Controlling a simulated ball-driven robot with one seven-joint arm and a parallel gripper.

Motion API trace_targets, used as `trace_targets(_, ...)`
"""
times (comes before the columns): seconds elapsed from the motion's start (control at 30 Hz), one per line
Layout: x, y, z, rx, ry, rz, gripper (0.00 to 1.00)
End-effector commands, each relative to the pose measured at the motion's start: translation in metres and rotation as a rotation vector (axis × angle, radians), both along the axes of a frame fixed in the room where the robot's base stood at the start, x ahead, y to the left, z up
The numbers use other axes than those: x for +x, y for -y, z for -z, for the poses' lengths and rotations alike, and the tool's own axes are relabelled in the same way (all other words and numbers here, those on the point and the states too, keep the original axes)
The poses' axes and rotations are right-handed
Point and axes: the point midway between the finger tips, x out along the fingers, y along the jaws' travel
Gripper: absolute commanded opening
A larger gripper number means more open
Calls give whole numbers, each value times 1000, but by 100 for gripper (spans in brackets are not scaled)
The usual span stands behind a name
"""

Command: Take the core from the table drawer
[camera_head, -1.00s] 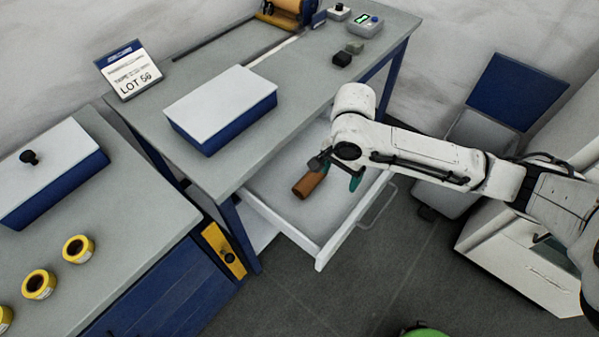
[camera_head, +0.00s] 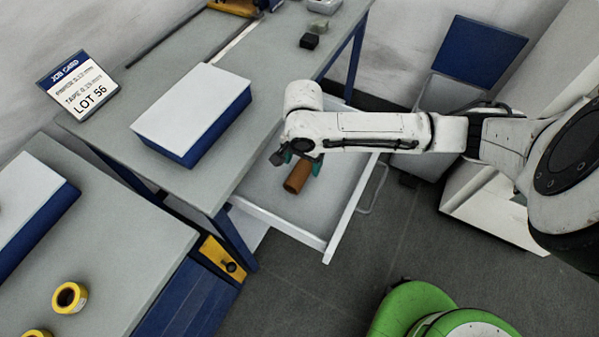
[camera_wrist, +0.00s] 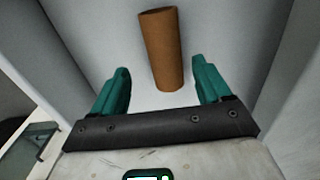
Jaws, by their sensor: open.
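The core is a brown cylinder (camera_head: 297,178) lying in the open table drawer (camera_head: 284,205). In the wrist view the core (camera_wrist: 163,48) lies lengthwise, its near end between and just beyond the two teal fingertips. My gripper (camera_head: 301,163) is over the drawer at the core's far end in the head view. In the wrist view my gripper (camera_wrist: 160,78) is open, with a gap on either side of the core. I cannot tell how high the fingers are above the drawer floor.
Drawer walls surround the gripper. A second bench (camera_head: 120,240) with yellow rolls (camera_head: 69,298) stands at the left.

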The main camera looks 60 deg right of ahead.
Motion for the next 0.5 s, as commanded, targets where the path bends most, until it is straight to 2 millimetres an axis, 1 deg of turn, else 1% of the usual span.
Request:
trace_targets(0.17, 4, 1, 19, -3, -3, -1, 77)
trace_targets(0.3, 7, 1, 40, -1, -3, -1, 77)
trace_targets(0.4, 7, 0, 49, -1, -3, -2, 77)
trace_targets(0.5, 7, 0, 52, -1, -1, -1, 77)
